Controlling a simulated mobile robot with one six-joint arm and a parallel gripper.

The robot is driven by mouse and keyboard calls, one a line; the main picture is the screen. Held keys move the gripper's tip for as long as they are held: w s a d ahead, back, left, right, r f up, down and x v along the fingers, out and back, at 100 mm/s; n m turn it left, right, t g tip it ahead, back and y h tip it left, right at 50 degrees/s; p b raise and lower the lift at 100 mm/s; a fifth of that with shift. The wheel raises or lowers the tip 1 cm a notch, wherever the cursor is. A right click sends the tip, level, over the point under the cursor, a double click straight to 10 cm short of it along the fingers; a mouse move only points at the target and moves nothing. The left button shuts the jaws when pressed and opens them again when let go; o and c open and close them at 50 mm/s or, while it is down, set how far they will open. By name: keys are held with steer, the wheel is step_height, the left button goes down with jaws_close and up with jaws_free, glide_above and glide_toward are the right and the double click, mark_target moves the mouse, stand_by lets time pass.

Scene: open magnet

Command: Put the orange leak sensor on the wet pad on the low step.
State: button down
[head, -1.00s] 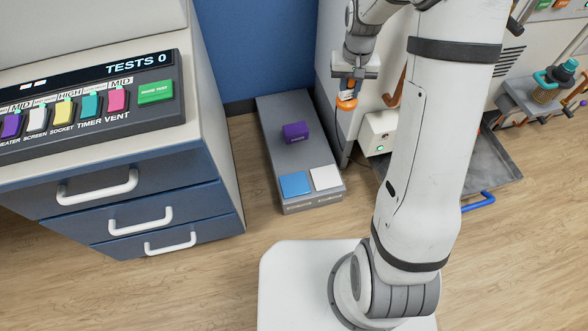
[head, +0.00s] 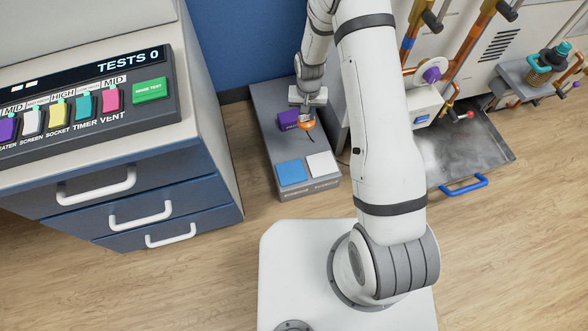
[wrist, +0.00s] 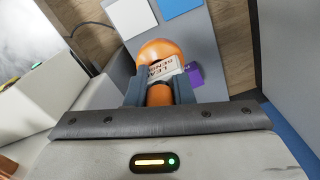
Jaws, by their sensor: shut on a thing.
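The orange leak sensor (head: 308,125) is held in my gripper (head: 307,110) above the grey low step (head: 263,112). In the wrist view, my gripper (wrist: 158,92) is shut on the orange sensor (wrist: 158,50), and its white label reads "LEAK SENS…". On the near end of the step lie a blue pad (head: 291,171) and a white pad (head: 322,163), side by side. Both also show at the top of the wrist view, the white pad (wrist: 131,15) and the blue pad (wrist: 176,5). The lettering on the step's front edge is too small to read.
A purple block (head: 287,121) sits on the step just left of the sensor. A drawer cabinet (head: 150,190) stands to the left, a blue wall (head: 240,45) behind. To the right are a pale machine with pipes and a metal tray (head: 470,145). Wood floor in front is clear.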

steer(key=shift+m, duration=0.3)
steer(key=shift+s+a+f+b, duration=0.3)
steer(key=shift+s+a+f, duration=0.65)
steer(key=shift+f, duration=3)
steer(key=shift+s+a+f+b, duration=0.35)
steer(key=shift+s+a+f, duration=0.55)
steer(key=shift+f, duration=3.05)
steer(key=shift+s+a+f+b, duration=0.3)
steer(key=shift+s+a+f, duration=0.65)
steer(key=shift+f, duration=3)
steer(key=shift+s+d, duration=0.1)
steer(key=shift+d, duration=0.05)
steer(key=shift+f, duration=0.25)
steer(key=c, duration=1.3)
jaws_free()
steer(key=shift+r, duration=0.1)
steer(key=shift+o, duration=0.2)
